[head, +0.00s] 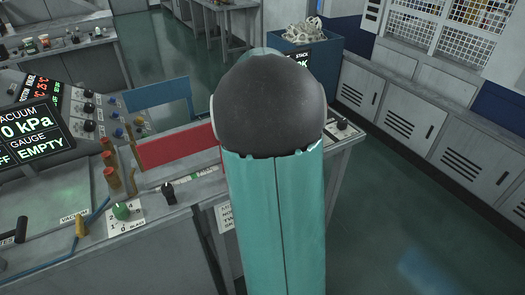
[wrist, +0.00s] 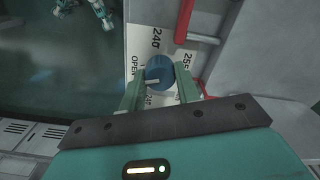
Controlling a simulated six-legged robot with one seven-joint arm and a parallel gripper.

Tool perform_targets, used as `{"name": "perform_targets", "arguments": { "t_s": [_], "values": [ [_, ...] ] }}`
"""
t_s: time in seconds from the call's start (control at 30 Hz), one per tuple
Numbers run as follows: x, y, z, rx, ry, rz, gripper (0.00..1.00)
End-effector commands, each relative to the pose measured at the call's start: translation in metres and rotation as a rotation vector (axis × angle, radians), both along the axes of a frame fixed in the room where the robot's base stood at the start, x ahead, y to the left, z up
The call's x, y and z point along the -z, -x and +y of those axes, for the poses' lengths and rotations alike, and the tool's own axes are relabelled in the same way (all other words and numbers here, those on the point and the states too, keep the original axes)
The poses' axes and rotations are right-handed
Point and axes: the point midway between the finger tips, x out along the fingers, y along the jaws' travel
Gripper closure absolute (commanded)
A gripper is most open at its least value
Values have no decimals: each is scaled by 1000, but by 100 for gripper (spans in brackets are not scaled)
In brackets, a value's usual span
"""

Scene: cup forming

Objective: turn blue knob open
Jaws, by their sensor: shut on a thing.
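In the wrist view a blue knob (wrist: 159,72) with a white pointer line sits on a white label plate (wrist: 137,40) marked with numbers and the word OPEN. The pointer line points toward the left of the picture. My gripper (wrist: 160,84) has its two green fingers on either side of the knob, shut on it. In the head view my own arm covers the middle of the picture and hides the gripper and this blue knob.
In the head view a bench (head: 160,245) carries a green knob (head: 121,210), a black knob (head: 168,191) and a red panel (head: 176,147). A blue bin (head: 306,52) stands behind. Grey cabinets (head: 410,107) line the right wall, with open floor before them.

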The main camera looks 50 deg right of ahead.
Motion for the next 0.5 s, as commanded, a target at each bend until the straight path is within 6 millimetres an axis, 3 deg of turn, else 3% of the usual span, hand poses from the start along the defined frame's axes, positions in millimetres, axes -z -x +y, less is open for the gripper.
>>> {"name": "perform_targets", "arguments": {
  "t_s": [0.5],
  "values": [
    [-1,-1,0,70,2,-3,91]
  ]
}}
